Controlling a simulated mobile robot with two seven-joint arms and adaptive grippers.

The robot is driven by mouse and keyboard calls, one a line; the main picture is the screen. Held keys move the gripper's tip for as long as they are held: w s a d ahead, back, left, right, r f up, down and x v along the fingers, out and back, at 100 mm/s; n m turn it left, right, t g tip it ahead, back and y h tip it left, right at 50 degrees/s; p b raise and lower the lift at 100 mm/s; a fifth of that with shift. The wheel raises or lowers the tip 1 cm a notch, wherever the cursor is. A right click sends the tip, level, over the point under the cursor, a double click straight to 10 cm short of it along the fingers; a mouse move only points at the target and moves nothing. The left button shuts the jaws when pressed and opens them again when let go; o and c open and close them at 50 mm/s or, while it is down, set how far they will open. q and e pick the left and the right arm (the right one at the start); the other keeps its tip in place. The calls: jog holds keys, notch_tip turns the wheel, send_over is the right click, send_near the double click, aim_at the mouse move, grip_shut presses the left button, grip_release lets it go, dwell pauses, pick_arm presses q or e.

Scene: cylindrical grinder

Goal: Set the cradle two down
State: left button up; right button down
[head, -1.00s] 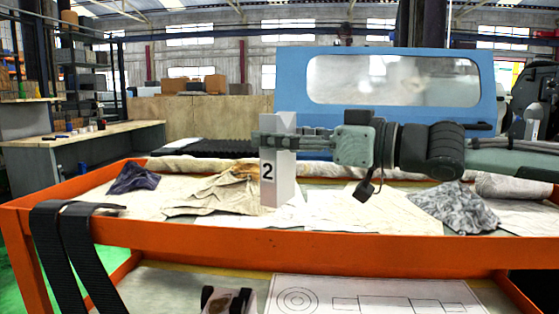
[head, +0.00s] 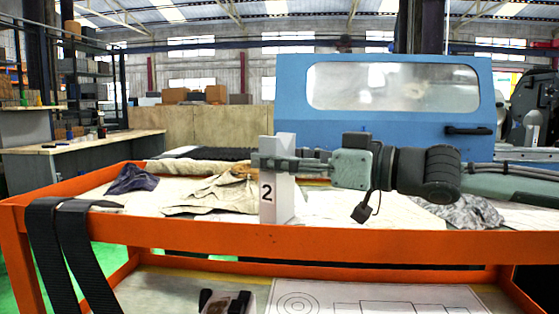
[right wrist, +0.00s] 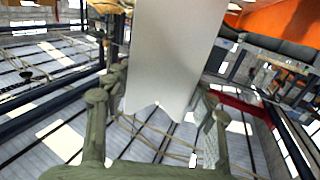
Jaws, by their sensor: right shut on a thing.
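Cradle two (head: 267,200) is a pale upright block with a black "2" on its front face and a notched top. My right gripper (head: 277,163) comes in from the right and is shut on its upper part. In the right wrist view the cradle (right wrist: 172,55) fills the space between the fingers (right wrist: 160,95), its notched end showing near the middle. In the head view its foot meets the upper edge of the cart's orange front rail, so I cannot tell whether it touches the top tray. My left gripper is not in view.
The orange cart (head: 330,243) has crumpled cloths on its top: dark blue (head: 132,179), tan (head: 215,192) and grey (head: 470,212). Black straps (head: 65,245) hang over its front rail. A drawing sheet (head: 375,298) lies on the lower shelf. A blue machine (head: 400,130) stands behind.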

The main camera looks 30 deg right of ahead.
jog(key=c, duration=0.6)
grip_release()
jog(key=shift+f, duration=0.15)
jog(key=shift+o, duration=0.2)
